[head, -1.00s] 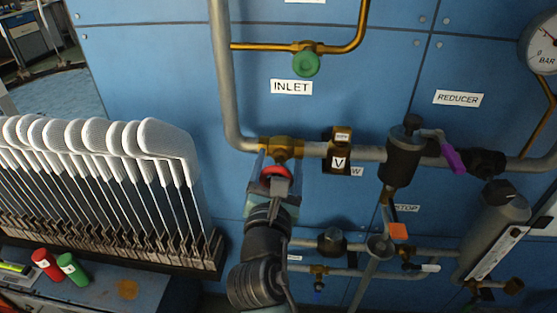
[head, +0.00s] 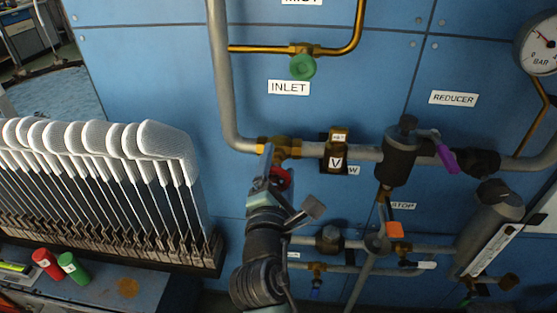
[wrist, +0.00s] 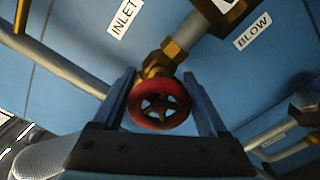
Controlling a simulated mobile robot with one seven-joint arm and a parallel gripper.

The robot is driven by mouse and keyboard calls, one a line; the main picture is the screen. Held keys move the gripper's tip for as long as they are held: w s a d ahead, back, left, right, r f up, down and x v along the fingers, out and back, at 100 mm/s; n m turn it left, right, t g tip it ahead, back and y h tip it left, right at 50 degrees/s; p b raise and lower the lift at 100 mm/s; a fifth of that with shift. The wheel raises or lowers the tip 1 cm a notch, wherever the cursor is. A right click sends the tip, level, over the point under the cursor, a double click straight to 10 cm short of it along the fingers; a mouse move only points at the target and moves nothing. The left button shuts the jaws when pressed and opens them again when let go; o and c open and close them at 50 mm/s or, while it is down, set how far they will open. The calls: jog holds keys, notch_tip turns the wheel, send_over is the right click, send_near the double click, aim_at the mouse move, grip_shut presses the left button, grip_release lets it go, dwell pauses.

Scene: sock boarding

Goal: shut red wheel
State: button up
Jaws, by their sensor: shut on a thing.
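The red wheel (head: 281,179) sits on a brass valve (head: 279,147) in the grey pipe, below the INLET label. My gripper (head: 277,168) is at the wheel, and its body hides part of the wheel in the head view. In the wrist view the red wheel (wrist: 158,104) faces me with its spokes showing. My gripper's two fingers (wrist: 160,103) stand on either side of its rim, shut on it. The brass valve body (wrist: 160,66) shows behind the wheel.
A green wheel (head: 302,67) is on the brass pipe above. A grey cylinder with a purple lever (head: 446,158) is to the right. A rack of white sock forms (head: 100,139) stands at the left. Red (head: 47,264) and green (head: 74,268) cylinders lie at lower left.

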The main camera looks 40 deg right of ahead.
dwell(0.5)
jog(key=o, duration=1.3)
jog(key=v, duration=1.3)
